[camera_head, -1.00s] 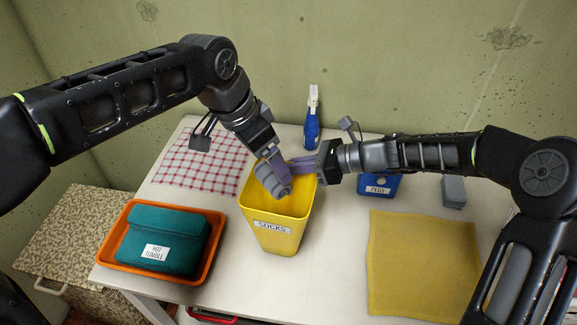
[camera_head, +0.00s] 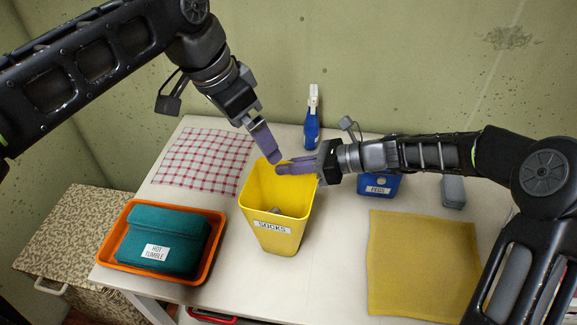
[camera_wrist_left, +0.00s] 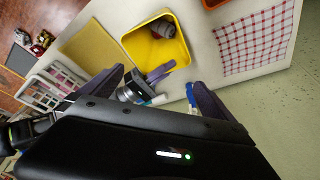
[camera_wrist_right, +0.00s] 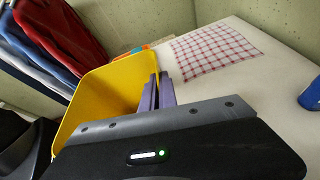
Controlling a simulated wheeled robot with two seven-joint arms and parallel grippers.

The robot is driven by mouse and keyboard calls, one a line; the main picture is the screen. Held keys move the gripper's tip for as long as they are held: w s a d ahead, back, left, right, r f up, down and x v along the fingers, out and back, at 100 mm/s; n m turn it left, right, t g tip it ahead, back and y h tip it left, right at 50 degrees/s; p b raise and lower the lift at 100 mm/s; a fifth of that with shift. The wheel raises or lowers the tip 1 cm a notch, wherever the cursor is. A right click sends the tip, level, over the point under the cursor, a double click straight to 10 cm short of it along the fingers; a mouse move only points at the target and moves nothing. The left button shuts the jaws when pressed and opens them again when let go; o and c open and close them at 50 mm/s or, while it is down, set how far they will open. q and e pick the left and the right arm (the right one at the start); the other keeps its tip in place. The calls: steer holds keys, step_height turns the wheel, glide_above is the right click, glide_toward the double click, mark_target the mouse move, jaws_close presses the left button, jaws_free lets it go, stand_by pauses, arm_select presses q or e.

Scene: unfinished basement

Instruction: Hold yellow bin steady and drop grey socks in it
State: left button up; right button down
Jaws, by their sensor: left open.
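The yellow bin (camera_head: 276,243), labelled SOCKS, stands upright on the table. The grey socks (camera_head: 276,210) lie as a bundle at its bottom, partly hidden by the front wall; they also show in the left wrist view (camera_wrist_left: 161,29). My left gripper (camera_head: 270,152) is open and empty, above the back of the bin; its spread fingers (camera_wrist_left: 157,78) show in the left wrist view. My right gripper (camera_head: 292,165) is at the bin's back right rim, its purple fingers (camera_wrist_right: 158,92) close together on the rim. The exact contact is hard to see.
An orange tray (camera_head: 200,280) with a teal HOT TUMBLE pouch (camera_head: 165,238) is at left. A checked cloth (camera_head: 203,160), a blue spray bottle (camera_head: 312,128), a blue PEGS box (camera_head: 378,186) and a yellow cloth (camera_head: 422,262) lie around. The table in front of the bin is clear.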

arm_select(q)
steer(key=shift+v, duration=1.8)
arm_select(e)
steer(key=c, duration=1.6)
jaws_free()
steer(key=v, duration=1.2)
steer(key=shift+s+f, duration=0.1)
